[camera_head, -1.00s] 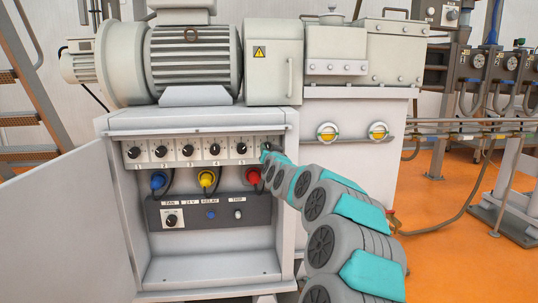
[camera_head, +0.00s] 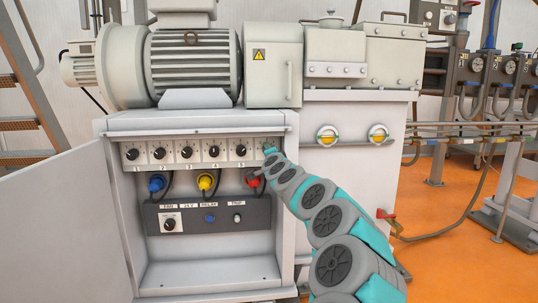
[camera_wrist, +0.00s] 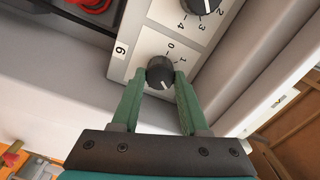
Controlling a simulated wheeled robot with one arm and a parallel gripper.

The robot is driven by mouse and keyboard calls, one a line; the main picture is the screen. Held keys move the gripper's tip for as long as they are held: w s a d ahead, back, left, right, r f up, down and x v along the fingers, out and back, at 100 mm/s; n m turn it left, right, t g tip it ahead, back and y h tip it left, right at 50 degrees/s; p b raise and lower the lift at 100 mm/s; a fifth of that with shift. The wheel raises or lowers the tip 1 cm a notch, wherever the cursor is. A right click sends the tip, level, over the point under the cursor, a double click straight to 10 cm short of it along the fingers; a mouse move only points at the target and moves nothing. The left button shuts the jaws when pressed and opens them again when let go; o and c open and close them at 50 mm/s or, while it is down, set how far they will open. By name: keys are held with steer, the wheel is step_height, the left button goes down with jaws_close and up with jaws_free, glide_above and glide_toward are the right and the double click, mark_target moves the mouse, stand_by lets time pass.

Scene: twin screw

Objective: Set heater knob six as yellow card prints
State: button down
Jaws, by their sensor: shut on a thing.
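Heater knob six (camera_wrist: 160,71) is a black round knob on a pale panel, beside a printed 6. Its scale shows 0 and 1; the finger hides part of the scale. A white mark on the knob faces the gripper side, slightly right. My gripper (camera_wrist: 160,83) has its two green fingers shut on opposite sides of this knob. In the head view my gripper (camera_head: 271,153) is at the right end of the knob row (camera_head: 200,152) and covers most of knob six. I see no yellow card in either view.
Another knob (camera_wrist: 200,3) sits close by in the wrist view. Below the row are blue, yellow (camera_head: 205,181) and red plugs and a dark switch box (camera_head: 208,215). The open cabinet door (camera_head: 65,225) stands left. The cabinet's frame runs close beside knob six.

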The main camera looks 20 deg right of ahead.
steer(key=shift+f+m, duration=0.15)
steer(key=shift+m, duration=0.55)
steer(key=shift+c, duration=2.1)
jaws_free()
steer(key=v, duration=0.7)
steer(key=shift+s, duration=0.4)
steer(key=shift+a, duration=0.1)
